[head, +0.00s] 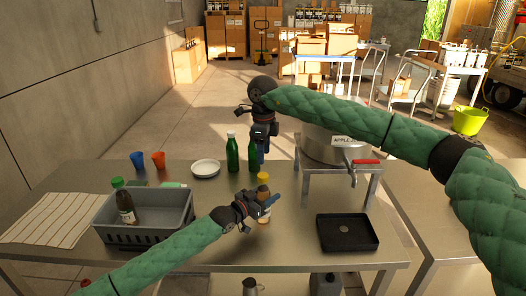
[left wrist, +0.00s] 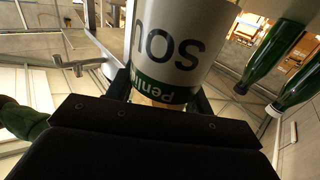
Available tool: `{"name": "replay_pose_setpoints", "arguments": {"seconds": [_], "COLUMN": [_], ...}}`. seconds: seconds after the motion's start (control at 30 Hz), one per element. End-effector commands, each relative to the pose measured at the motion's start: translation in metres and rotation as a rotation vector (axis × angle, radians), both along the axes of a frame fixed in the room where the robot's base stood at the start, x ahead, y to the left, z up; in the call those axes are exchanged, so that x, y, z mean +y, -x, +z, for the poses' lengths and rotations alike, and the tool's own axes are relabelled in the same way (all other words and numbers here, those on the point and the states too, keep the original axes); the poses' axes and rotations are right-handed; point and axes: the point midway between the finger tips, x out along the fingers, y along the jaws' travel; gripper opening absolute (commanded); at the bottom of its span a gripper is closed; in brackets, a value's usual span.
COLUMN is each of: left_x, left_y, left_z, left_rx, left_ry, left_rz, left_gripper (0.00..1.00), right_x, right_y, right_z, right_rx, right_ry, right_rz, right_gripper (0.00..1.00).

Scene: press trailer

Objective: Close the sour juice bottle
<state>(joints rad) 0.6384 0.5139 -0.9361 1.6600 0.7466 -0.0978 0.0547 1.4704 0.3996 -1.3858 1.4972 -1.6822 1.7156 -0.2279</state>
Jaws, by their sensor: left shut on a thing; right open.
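My left gripper (head: 264,207) is shut on a small brown bottle (head: 263,191) that stands roughly upright near the middle of the table. In the left wrist view its white label (left wrist: 178,45) reads "SOU" above a green band. A yellow round thing (head: 263,177) shows just above or behind the bottle's top; I cannot tell whether it touches it. My right gripper (head: 262,150) is open, pointing down above and behind the bottle, close to the green bottles. A small dark round thing (head: 344,229) lies in the black tray (head: 361,243); I cannot tell whether it is a cap.
Two green bottles (head: 232,155) stand behind, near a white plate (head: 206,168). A grey crate (head: 150,229) at left holds a dark bottle (head: 126,206) with a green cap. Blue and orange cups (head: 158,160) are at back left.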

Motion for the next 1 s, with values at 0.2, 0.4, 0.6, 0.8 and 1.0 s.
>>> {"name": "replay_pose_setpoints", "arguments": {"seconds": [0.2, 0.4, 0.6, 0.8, 1.0], "left_x": [0.000, 0.000, 0.000, 0.000, 0.000], "left_y": [0.000, 0.000, 0.000, 0.000, 0.000], "left_z": [0.000, 0.000, 0.000, 0.000, 0.000], "left_rx": [0.001, 0.001, 0.000, 0.000, 0.000], "left_ry": [-0.001, -0.001, 0.000, 0.000, 0.000], "left_rz": [0.001, 0.001, 0.001, 0.000, 0.000], "left_gripper": [0.00, 0.00, 0.00, 0.00, 0.00], "right_x": [0.002, 0.002, 0.002, 0.002, 0.002], "right_y": [0.001, 0.001, 0.001, 0.001, 0.001], "right_z": [0.000, 0.000, 0.000, -0.002, -0.015], "right_rx": [0.007, 0.006, 0.006, 0.007, 0.007], "right_ry": [-0.008, -0.008, -0.008, -0.009, -0.009], "right_rz": [0.200, 0.262, 0.264, 0.263, 0.262], "right_gripper": [0.51, 0.51, 0.51, 0.51, 0.51]}}
